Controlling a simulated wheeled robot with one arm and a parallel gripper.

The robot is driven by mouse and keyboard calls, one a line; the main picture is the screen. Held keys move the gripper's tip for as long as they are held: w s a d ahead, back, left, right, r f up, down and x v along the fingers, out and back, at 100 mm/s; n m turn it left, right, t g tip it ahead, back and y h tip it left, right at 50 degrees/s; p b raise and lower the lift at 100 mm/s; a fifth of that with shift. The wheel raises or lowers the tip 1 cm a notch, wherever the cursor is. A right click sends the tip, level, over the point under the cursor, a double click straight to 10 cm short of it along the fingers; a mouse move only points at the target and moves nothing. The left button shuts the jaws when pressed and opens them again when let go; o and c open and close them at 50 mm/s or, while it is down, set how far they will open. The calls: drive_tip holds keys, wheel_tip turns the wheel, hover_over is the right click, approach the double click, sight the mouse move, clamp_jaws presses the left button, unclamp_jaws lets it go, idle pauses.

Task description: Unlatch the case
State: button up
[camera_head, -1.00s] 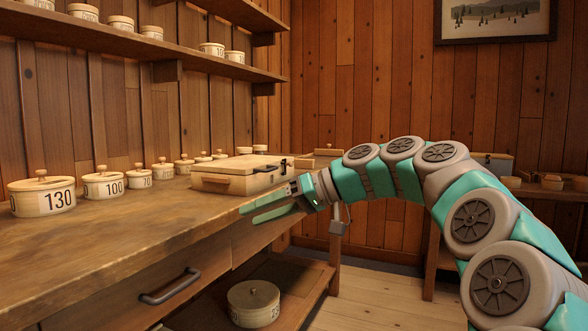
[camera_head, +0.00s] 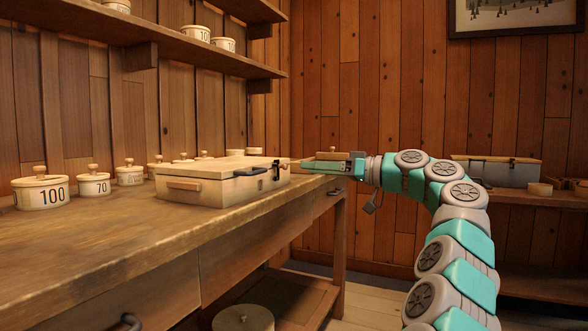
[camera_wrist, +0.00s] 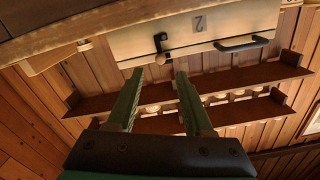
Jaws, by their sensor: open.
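The case (camera_head: 225,188), a pale wooden box with its lid down, stands on the workbench. Its front has a dark handle (camera_head: 250,171) and, to the right, a dark latch (camera_head: 276,167). In the wrist view the case front (camera_wrist: 205,32) shows the latch (camera_wrist: 161,43), the handle (camera_wrist: 241,43) and a dark mark. My gripper (camera_head: 304,163) is just right of the case, level with the latch. In the wrist view my gripper (camera_wrist: 158,76) is open and empty, with the latch beyond the gap between its fingertips. I cannot tell if the latch is fastened.
The workbench (camera_head: 130,240) has free room in front of the case. Lidded round tubs (camera_head: 93,182) stand along its back, left of the case. Shelves (camera_head: 150,33) hang above. A grey box (camera_head: 496,172) sits on a table at the right. A tub (camera_head: 243,318) stands below.

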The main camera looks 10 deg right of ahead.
sight(287, 167)
drive_tip(key=x, duration=0.6)
drive_tip(key=shift+s, duration=0.1)
clamp_jaws()
idle(0.4)
